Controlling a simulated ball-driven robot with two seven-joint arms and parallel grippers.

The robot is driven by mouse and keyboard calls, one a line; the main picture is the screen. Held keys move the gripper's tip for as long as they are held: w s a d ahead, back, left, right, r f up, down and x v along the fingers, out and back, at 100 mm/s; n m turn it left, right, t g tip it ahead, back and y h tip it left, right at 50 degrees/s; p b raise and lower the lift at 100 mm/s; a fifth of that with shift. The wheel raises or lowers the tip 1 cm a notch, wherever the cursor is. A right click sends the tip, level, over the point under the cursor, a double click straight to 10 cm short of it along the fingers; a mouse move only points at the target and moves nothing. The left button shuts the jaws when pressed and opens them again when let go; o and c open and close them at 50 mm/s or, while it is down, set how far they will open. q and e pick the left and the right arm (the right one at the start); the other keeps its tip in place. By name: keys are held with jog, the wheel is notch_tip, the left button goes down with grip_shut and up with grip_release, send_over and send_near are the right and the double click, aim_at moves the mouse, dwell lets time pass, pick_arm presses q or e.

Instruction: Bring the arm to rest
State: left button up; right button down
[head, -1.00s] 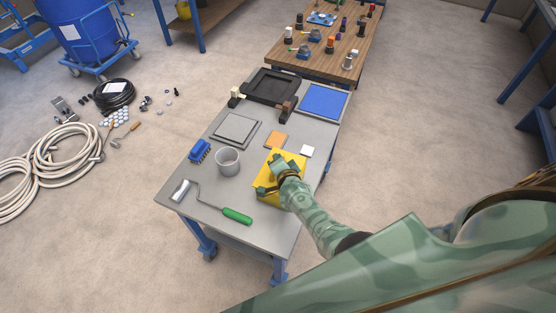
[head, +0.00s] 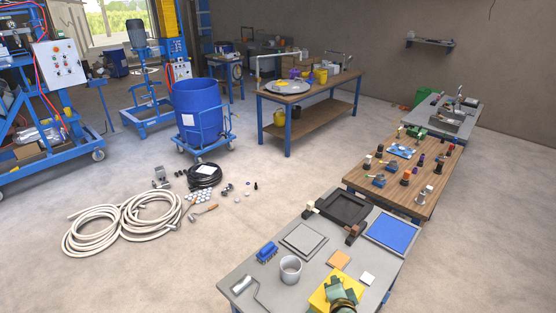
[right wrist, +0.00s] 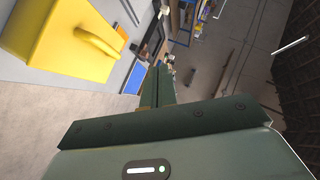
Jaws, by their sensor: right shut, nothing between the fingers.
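My right gripper (head: 341,290) shows at the bottom edge of the head view, in front of a yellow block-like thing (head: 318,300) on the grey table (head: 238,270). In the right wrist view the gripper's fingers (right wrist: 158,85) are together with nothing between them. There the yellow thing (right wrist: 70,38), with a loop handle, lies to the upper left, apart from the fingers. Most of my right arm is cut off by the head view's bottom edge. My left gripper is not in view.
The grey table also holds a grey cup (head: 290,269), a blue brush (head: 267,252), a roller (head: 243,286), a black tray (head: 347,207) and a blue panel (head: 394,231). A wooden table (head: 425,203) stands behind. Hoses (head: 150,212) lie on the floor at left.

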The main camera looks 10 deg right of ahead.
jog(key=s+d+r+n+g+h, duration=0.1)
jog(key=s+d+r+n+g, duration=0.2)
jog(key=s+r+n, duration=0.9)
jog(key=s+d+r+n+g+h, duration=0.1)
jog(key=s+d+r+n+g, duration=0.2)
jog(key=s+r+n, duration=0.9)
jog(key=s+a+f+m+g+y+b, duration=0.2)
jog(key=f+b, duration=0.5)
jog(key=f, duration=1.5)
jog(key=s+a+f+g+y+b, duration=0.2)
jog(key=f+b, duration=0.6)
jog(key=f, duration=1.5)
pick_arm(q)
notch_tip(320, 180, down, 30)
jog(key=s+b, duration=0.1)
jog(key=b, duration=1.3)
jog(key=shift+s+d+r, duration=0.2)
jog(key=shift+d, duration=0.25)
pick_arm(e)
jog(key=s+f+m, duration=0.1)
jog(key=s+f, duration=0.6)
jog(key=f, duration=0.3)
jog(key=s+f+m+g, duration=0.1)
jog(key=s+f, duration=0.7)
jog(key=f, duration=0.3)
jog(key=s+f+m+g, duration=0.1)
jog(key=s+f, duration=0.6)
jog(key=f, duration=0.4)
jog(key=shift+s+a, duration=0.2)
